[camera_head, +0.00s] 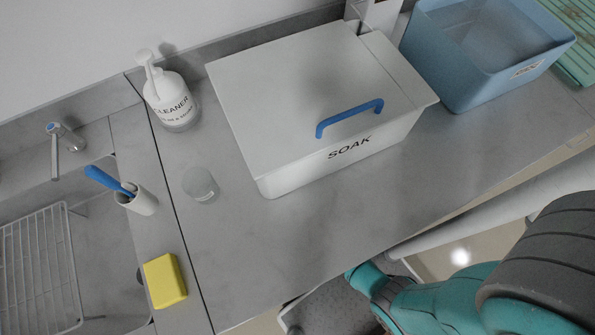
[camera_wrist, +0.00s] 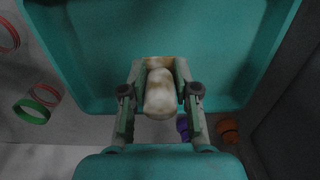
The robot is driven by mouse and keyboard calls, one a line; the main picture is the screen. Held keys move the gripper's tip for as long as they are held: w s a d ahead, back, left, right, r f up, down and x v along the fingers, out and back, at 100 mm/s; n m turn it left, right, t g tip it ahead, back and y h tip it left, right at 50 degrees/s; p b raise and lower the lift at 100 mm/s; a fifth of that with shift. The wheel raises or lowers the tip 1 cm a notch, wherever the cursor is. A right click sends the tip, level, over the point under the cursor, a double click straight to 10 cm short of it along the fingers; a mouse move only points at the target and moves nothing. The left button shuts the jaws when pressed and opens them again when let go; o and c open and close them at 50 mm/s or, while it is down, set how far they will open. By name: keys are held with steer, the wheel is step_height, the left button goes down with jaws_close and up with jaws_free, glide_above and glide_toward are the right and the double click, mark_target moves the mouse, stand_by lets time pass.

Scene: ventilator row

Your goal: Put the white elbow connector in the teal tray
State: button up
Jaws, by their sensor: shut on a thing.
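The white elbow connector (camera_wrist: 160,100) is between the fingers of my gripper (camera_wrist: 160,72) in the wrist view. My gripper is shut on it, and the connector looks off-white and rounded from this side. The teal tray (camera_wrist: 80,45) fills the upper part of the wrist view, with the fingertips and connector over its near edge. I cannot tell how high the connector is above the tray, or whether it touches it. Neither the connector nor the tray can be made out in the head view.
In the wrist view, red rings (camera_wrist: 52,91) and a green ring (camera_wrist: 32,111) lie left of the tray; a purple piece (camera_wrist: 183,127) and an orange piece (camera_wrist: 228,131) lie below it. The head view shows a SOAK box (camera_head: 300,100), blue bin (camera_head: 440,70), cleaner bottle (camera_head: 172,100) and yellow sponge (camera_head: 165,280).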

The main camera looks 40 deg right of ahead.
steer(key=shift+f, duration=2.9)
steer(key=shift+f, duration=0.1)
steer(key=o, duration=0.9)
steer(key=shift+o, duration=0.2)
step_height(320, 180, up, 12)
steer(key=shift+r, duration=0.1)
